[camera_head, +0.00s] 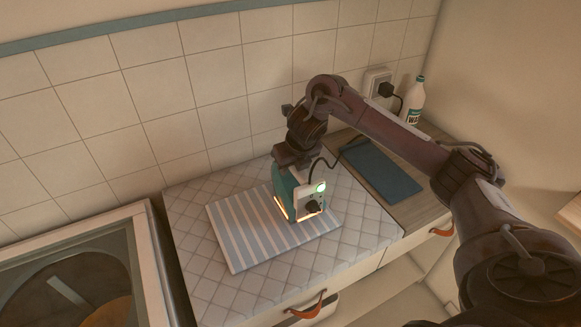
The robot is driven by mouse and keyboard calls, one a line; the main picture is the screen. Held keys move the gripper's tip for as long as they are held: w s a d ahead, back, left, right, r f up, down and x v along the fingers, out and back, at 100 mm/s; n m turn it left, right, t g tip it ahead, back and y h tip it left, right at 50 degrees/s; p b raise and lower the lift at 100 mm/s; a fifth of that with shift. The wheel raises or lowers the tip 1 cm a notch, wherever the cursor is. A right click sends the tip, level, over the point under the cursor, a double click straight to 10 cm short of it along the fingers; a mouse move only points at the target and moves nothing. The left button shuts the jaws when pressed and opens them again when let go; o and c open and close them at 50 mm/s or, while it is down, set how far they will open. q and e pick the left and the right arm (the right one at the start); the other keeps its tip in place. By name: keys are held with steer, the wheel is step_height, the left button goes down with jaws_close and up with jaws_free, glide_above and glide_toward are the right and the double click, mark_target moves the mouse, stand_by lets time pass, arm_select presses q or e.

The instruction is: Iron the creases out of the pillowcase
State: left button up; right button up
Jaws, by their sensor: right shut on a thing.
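The pillowcase (238,238) is blue and white striped and lies flat on a quilted pad (350,258). The iron (286,188) is teal and white, with a lit green light and a glowing orange lower edge. It stands on the right part of the pillowcase and hides the cloth beneath it. My right gripper (290,166) is shut on the top of the iron; its fingertips are mostly hidden. Creases are too small to make out. My left gripper is not in view.
A dark blue mat (382,170) lies on the wooden counter to the right. The iron's cord runs towards a wall socket (377,82). A white bottle (413,100) stands in the back corner. A glass-topped unit (75,270) is at left. Orange-brown pulls (309,308) stick out in front.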

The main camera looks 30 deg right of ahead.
steer(key=shift+w+a+r+p, duration=0.1)
steer(key=shift+r+p, duration=0.2)
steer(key=shift+r, duration=0.65)
steer(key=shift+r+p, duration=0.65)
steer(key=shift+r, duration=0.1)
steer(key=shift+d+r+p, duration=0.25)
steer(key=shift+r+p, duration=0.25)
steer(key=shift+r, duration=0.3)
steer(key=shift+a, duration=0.15)
